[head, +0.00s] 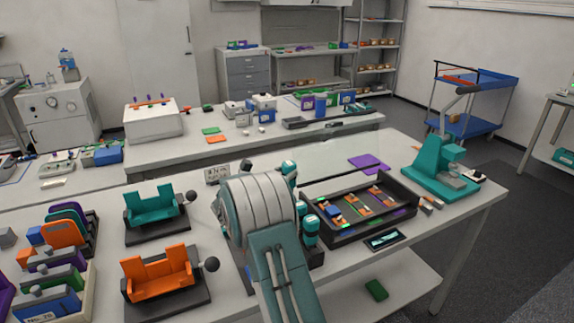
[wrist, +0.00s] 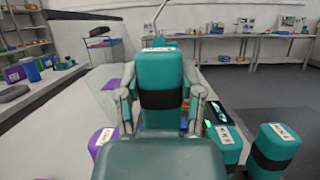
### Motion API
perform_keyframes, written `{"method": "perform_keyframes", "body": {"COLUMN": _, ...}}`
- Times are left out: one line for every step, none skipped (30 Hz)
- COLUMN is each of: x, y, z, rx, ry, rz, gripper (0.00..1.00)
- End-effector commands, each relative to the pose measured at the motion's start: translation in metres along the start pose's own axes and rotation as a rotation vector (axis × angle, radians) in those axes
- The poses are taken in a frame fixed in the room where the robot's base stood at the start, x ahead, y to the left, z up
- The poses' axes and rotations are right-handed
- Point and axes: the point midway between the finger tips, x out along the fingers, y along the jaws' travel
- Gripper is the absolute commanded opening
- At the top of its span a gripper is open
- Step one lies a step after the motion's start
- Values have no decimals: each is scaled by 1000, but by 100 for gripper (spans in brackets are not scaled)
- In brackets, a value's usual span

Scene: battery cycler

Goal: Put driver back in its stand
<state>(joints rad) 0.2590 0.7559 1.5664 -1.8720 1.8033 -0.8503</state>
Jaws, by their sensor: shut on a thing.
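My gripper (wrist: 160,100) is shut on a driver (wrist: 161,72), whose teal handle has a black band and a pale label. It is upright between the fingers in the wrist view, its lower end hidden by my gripper. In the head view my arm covers most of the gripper, and a teal handle (head: 288,168) shows just behind it. Other teal drivers (wrist: 275,150) with labelled tops stand at lower right in the wrist view; they also show beside my arm in the head view (head: 310,230). A dark stand (head: 317,258) seems to be under them, mostly hidden.
A black tray (head: 345,236) with small coloured parts lies right of my arm, a small dark panel (head: 384,241) before it. A teal press (head: 440,165) stands farther right. Teal (head: 155,205) and orange (head: 160,272) fixtures stand left. A purple mat (head: 368,162) lies behind the tray.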

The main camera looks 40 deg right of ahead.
Motion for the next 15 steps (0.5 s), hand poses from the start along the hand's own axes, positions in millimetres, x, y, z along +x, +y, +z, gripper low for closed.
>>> {"method": "perform_keyframes", "body": {"x": -2, "y": 0, "z": -4, "rx": -1, "ry": 0, "rz": 0, "gripper": 0}}
{"method": "perform_keyframes", "body": {"x": -2, "y": 0, "z": -6, "rx": -1, "ry": 0, "rz": 0, "gripper": 0}}
{"method": "perform_keyframes", "body": {"x": -4, "y": 0, "z": -10, "rx": -1, "ry": 0, "rz": 1, "gripper": 0}}
{"method": "perform_keyframes", "body": {"x": -5, "y": 0, "z": -13, "rx": -2, "ry": 0, "rz": 1, "gripper": 0}}
{"method": "perform_keyframes", "body": {"x": -6, "y": 0, "z": -16, "rx": -3, "ry": 0, "rz": 1, "gripper": 0}}
{"method": "perform_keyframes", "body": {"x": -8, "y": 0, "z": -20, "rx": -2, "ry": 0, "rz": 1, "gripper": 0}}
{"method": "perform_keyframes", "body": {"x": -9, "y": 0, "z": -22, "rx": -1, "ry": 0, "rz": 1, "gripper": 0}}
{"method": "perform_keyframes", "body": {"x": -10, "y": 0, "z": -25, "rx": -1, "ry": 0, "rz": 1, "gripper": 0}}
{"method": "perform_keyframes", "body": {"x": -12, "y": 0, "z": -29, "rx": -2, "ry": 0, "rz": 1, "gripper": 0}}
{"method": "perform_keyframes", "body": {"x": -13, "y": 0, "z": -32, "rx": -2, "ry": 0, "rz": 1, "gripper": 0}}
{"method": "perform_keyframes", "body": {"x": -14, "y": 0, "z": -35, "rx": -2, "ry": 0, "rz": 1, "gripper": 0}}
{"method": "perform_keyframes", "body": {"x": -15, "y": 0, "z": -39, "rx": -1, "ry": -1, "rz": 1, "gripper": 0}}
{"method": "perform_keyframes", "body": {"x": -16, "y": 0, "z": -41, "rx": -1, "ry": -1, "rz": 1, "gripper": 0}}
{"method": "perform_keyframes", "body": {"x": -18, "y": 0, "z": -44, "rx": -1, "ry": -1, "rz": 1, "gripper": 0}}
{"method": "perform_keyframes", "body": {"x": -19, "y": 0, "z": -48, "rx": -2, "ry": -1, "rz": 1, "gripper": 0}}
